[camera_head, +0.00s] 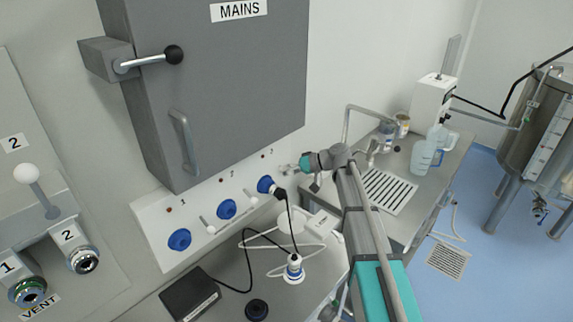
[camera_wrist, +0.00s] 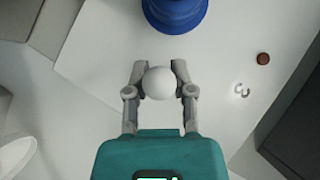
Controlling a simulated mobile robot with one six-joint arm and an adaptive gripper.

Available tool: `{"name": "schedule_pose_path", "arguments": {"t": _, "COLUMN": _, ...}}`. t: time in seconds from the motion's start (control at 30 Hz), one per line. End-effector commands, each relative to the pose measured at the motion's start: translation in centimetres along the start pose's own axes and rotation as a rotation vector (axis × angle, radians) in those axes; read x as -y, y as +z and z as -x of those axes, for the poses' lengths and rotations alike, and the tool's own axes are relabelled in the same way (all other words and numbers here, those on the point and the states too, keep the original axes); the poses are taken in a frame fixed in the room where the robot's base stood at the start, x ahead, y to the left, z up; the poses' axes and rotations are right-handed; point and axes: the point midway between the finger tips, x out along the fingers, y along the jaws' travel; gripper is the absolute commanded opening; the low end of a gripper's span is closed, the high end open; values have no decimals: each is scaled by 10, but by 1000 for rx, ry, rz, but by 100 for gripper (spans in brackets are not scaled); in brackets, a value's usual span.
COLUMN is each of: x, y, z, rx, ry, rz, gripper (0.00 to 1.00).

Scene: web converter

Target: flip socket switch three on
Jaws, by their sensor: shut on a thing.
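The white ball knob of socket switch three (camera_wrist: 160,84) sits between the two fingers of my gripper (camera_wrist: 161,74) in the wrist view. The fingers are shut on it. The number 3 (camera_wrist: 242,90) and a dark red indicator (camera_wrist: 263,58) are on the white panel at right. Blue socket three (camera_wrist: 174,10) is at the top edge. In the head view my gripper (camera_head: 288,169) is at the panel's right end, just right of socket three (camera_head: 266,184), which has a black plug in it. The switch's lever is mostly hidden there.
Sockets one (camera_head: 179,239) and two (camera_head: 227,209) have white-knobbed switches to their right. The grey MAINS box (camera_head: 215,90) hangs above the panel. Below are a black cable (camera_head: 249,270), a black box (camera_head: 190,294) and a blue-and-white connector (camera_head: 294,268). A sink bench (camera_head: 425,190) stands at right.

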Motion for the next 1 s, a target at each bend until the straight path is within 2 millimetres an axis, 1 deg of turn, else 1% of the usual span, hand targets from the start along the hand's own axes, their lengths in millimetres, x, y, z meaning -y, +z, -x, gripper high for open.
{"name": "schedule_pose_path", "arguments": {"t": 0.03, "x": 6, "y": -4, "z": 4, "rx": 20, "ry": 23, "rz": -18, "gripper": 0}}
{"name": "schedule_pose_path", "arguments": {"t": 0.5, "x": 11, "y": -9, "z": 4, "rx": 184, "ry": 213, "rz": -177, "gripper": 0}}
{"name": "schedule_pose_path", "arguments": {"t": 0.7, "x": 12, "y": -9, "z": 4, "rx": 218, "ry": 253, "rz": -211, "gripper": 0}}
{"name": "schedule_pose_path", "arguments": {"t": 1.0, "x": 11, "y": -8, "z": 4, "rx": 230, "ry": 266, "rz": -222, "gripper": 0}}
